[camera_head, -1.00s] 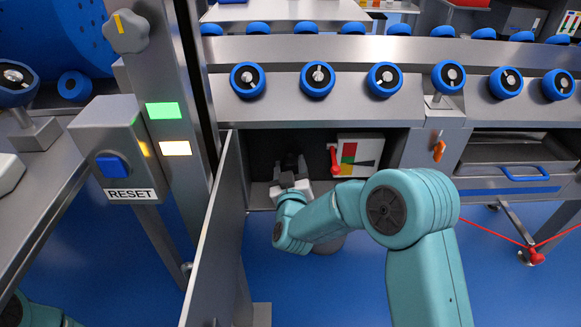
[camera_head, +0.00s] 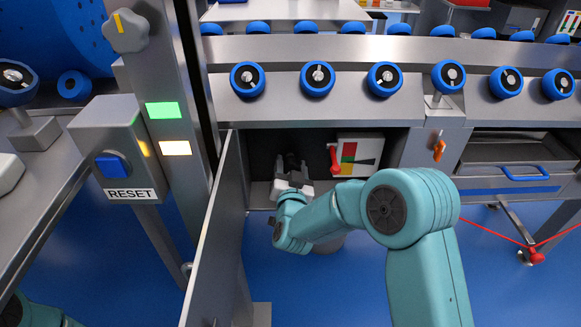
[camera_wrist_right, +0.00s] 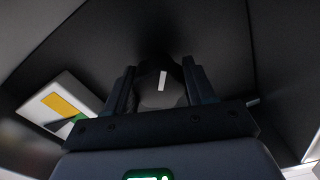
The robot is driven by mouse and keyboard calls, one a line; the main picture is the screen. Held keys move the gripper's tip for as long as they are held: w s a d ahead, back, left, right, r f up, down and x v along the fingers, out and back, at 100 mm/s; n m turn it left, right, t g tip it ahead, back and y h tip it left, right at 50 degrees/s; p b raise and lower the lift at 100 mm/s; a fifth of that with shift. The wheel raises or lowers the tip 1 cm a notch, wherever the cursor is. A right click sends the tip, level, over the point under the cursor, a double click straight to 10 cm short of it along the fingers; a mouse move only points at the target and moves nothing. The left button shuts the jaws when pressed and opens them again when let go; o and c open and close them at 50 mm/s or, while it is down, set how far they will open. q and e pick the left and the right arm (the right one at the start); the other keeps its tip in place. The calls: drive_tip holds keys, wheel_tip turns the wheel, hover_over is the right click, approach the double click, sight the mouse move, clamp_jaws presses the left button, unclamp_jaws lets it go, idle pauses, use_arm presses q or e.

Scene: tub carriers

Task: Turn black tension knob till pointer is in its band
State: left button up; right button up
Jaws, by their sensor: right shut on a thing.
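The black tension knob (camera_wrist_right: 165,92) with a white mark sits between the two dark fingers of my right gripper (camera_wrist_right: 162,90) in the right wrist view. The mark stands nearly upright there, tilted slightly right. In the head view my right gripper (camera_head: 292,167) reaches into the open cabinet and is shut on the knob, which is mostly hidden there. The gauge plate (camera_head: 373,146) is white with coloured bands and a dark pointer (camera_head: 366,161); which band it meets is too small to tell. Part of the gauge also shows in the wrist view (camera_wrist_right: 42,103). My left gripper is out of view.
The open cabinet door (camera_head: 219,235) rises left of my right arm. An orange latch (camera_head: 439,150) is on the right-hand panel. A grey RESET box (camera_head: 118,150) with a blue button is at the left.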

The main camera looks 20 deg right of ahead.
drive_tip(key=m, duration=0.5)
drive_tip(key=shift+d+r+m, duration=0.1)
drive_tip(key=shift+r+m, duration=0.05)
drive_tip(key=shift+m, duration=0.15)
drive_tip(key=m, duration=0.4)
drive_tip(key=shift+m, duration=0.4)
drive_tip(key=shift+d, duration=0.1)
drive_tip(key=o, duration=1)
drive_tip(key=shift+s, duration=0.1)
